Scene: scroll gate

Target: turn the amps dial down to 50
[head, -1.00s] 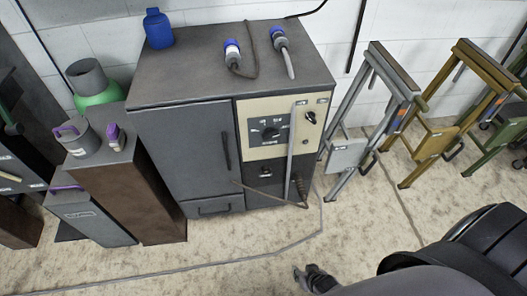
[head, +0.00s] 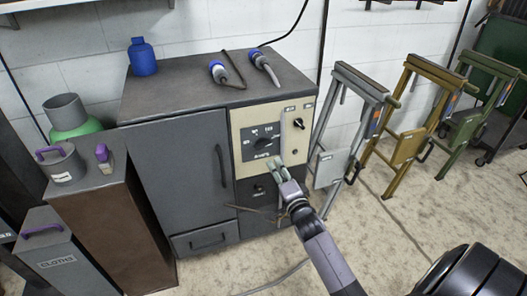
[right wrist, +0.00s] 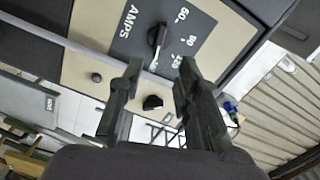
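The amps dial (head: 263,143) is a dark knob on a dark square plate with pale numbers, set in the cream panel (head: 245,118) on the front of the grey cabinet. In the right wrist view the dial knob (right wrist: 157,36) shows beside the word AMPS and several numbers; I cannot tell surely which number it points to. My right gripper (head: 277,164) is in front of the panel, just below the dial. In the right wrist view its fingers (right wrist: 160,66) are apart with nothing held between them, and the knob lies beyond the tips. My left gripper is out of view.
A smaller black knob (head: 299,123) sits right of the dial. A pale rod runs down the panel near my gripper. Folding stands (head: 345,125) are to the right; bins are left.

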